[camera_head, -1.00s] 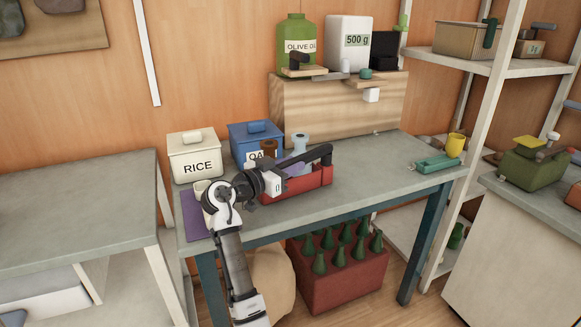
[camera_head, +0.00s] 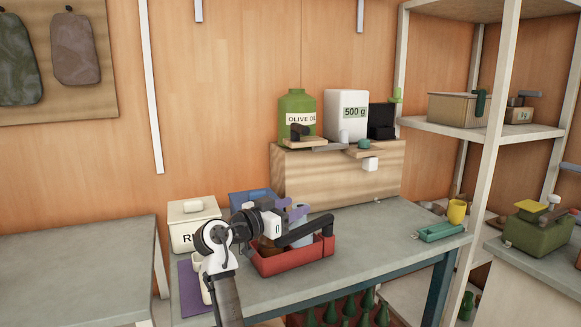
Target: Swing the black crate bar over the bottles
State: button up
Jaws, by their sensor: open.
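A red crate (camera_head: 292,265) stands on the grey table. A black bar (camera_head: 305,235) joins a black post at the crate's right end and slants down leftward over it. A brown bottle (camera_head: 267,246) and a pale blue-grey bottle (camera_head: 300,218) show in or behind the crate, partly hidden by my arm and gripper. My gripper (camera_head: 290,208), with a white hand and purple fingers, is open above the crate's left part, close to the bar's left end. I cannot tell whether it touches the bar.
A white RICE bin (camera_head: 190,222) and a blue bin (camera_head: 248,199) stand behind my arm. A wooden box (camera_head: 340,172) is at the back. A teal tray (camera_head: 440,231) and yellow cup (camera_head: 456,211) sit right. The table between crate and tray is clear.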

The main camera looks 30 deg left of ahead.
notch_tip(320, 180, up, 12)
dwell(0.3)
